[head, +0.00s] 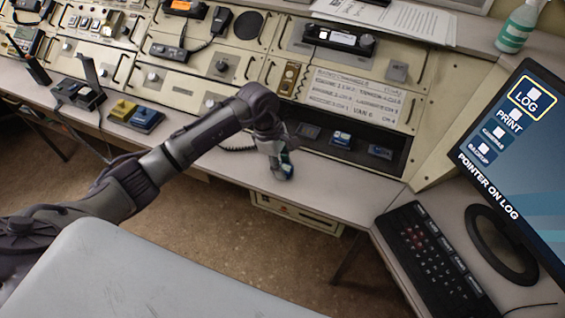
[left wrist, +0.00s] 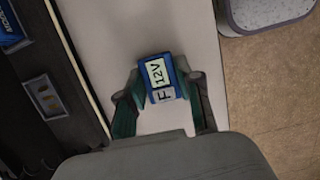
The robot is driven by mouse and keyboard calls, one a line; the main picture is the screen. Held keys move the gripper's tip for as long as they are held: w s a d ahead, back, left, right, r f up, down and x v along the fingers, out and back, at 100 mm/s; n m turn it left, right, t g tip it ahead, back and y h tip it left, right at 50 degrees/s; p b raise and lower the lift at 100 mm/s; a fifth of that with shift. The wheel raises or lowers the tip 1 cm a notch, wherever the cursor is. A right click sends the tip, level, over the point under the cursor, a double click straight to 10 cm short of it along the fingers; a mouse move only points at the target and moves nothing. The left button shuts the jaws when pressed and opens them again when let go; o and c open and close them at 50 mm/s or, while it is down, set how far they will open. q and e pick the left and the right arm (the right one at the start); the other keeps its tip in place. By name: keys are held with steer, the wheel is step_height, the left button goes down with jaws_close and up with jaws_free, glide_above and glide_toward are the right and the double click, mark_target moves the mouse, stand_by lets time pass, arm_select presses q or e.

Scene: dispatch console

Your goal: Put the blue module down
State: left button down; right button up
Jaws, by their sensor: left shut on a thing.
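In the head view my left gripper (head: 281,170) points down at the desk's front strip, just in front of the dark bay (head: 335,150). The module is mostly hidden there by the fingers. I cannot tell whether it touches the desk. My right gripper is not in view.
The bay holds several small modules, one light blue (head: 341,138). A keyboard (head: 430,255) and monitor (head: 515,150) stand at right. The desk strip beside the gripper is clear.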

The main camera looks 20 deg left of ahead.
arm_select(q)
steer(key=shift+f, duration=0.1)
steer(key=c, duration=1.2)
jaws_free()
steer(key=o, duration=0.4)
steer(key=shift+o, duration=0.2)
steer(key=shift+r, duration=0.2)
steer(key=shift+a+r, duration=0.15)
steer(key=shift+r, duration=0.1)
steer(key=b+v, duration=0.1)
steer(key=v, duration=1)
steer(key=shift+r+b, duration=0.2)
steer(key=shift+b, duration=0.15)
